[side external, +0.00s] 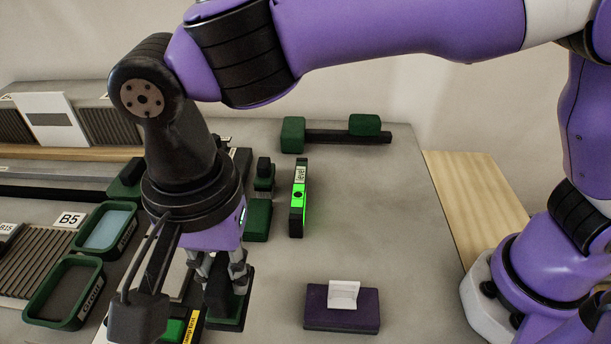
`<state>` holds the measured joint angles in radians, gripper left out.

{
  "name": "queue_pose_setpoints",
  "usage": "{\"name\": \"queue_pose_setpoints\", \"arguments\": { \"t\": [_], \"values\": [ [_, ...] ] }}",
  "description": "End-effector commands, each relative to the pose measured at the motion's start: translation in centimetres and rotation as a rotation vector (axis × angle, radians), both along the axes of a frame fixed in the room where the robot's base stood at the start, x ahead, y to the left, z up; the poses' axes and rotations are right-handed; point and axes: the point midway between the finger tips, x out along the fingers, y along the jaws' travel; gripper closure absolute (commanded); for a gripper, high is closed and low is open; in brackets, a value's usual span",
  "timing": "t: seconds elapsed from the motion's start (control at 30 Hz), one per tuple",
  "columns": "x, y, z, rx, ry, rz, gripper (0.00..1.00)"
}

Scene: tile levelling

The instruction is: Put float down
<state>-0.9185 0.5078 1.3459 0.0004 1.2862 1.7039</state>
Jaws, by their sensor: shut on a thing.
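My gripper (222,275) points down at the lower left of the side external view. It is shut on the float (229,318), a dark block with a green edge, held between the fingers. The fingers and wrist hide part of the float. I cannot tell whether its underside touches the surface below.
A level (298,212) with a bright green face stands right of my gripper. A purple block with a white piece (343,318) lies at the lower right. Green trays, one labelled Grout (62,322), are at left. A dark bar with green ends (340,137) lies behind. The grey table (390,230) is clear at right.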

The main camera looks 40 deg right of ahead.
Motion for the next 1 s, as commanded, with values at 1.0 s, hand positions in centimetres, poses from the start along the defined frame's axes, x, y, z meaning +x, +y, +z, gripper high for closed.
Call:
{"name": "queue_pose_setpoints", "arguments": {
  "t": [1.0],
  "values": [
    [7.6, -5.9, -8.2, -0.002, 0.002, 0.002, 1.00]
  ]
}}
